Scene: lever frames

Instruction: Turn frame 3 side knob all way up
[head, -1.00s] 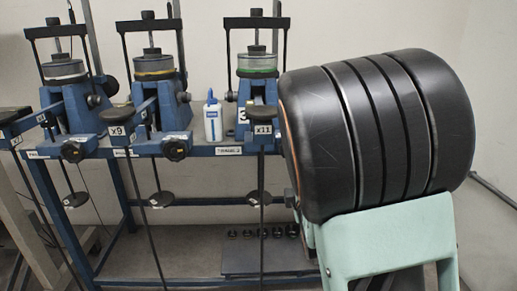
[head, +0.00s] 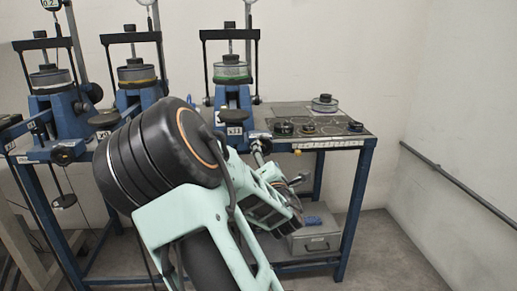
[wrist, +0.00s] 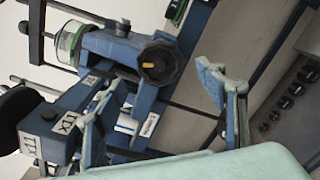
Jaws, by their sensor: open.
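Frame 3 (head: 231,78) is the blue loading frame with the green-ringed cell, on the bench in the head view. In the wrist view its cell (wrist: 70,43) and blue body (wrist: 108,47) lie tilted at upper left. Its side knob (wrist: 159,62) is a black lobed knob with a yellow-orange mark, facing the camera. My gripper (wrist: 160,78) is open, with one mint finger at lower left of the knob and the other at right. The knob shows in the gap between them; I see no contact. In the head view my arm hides the knob.
Two similar frames, one with a yellow ring (head: 137,75), stand to the left. Frame 3's lever arm with an x11 label (head: 234,130) is close to my arm. Small dark parts (head: 285,128) lie on the bench's right end. A grey box (head: 314,238) sits below.

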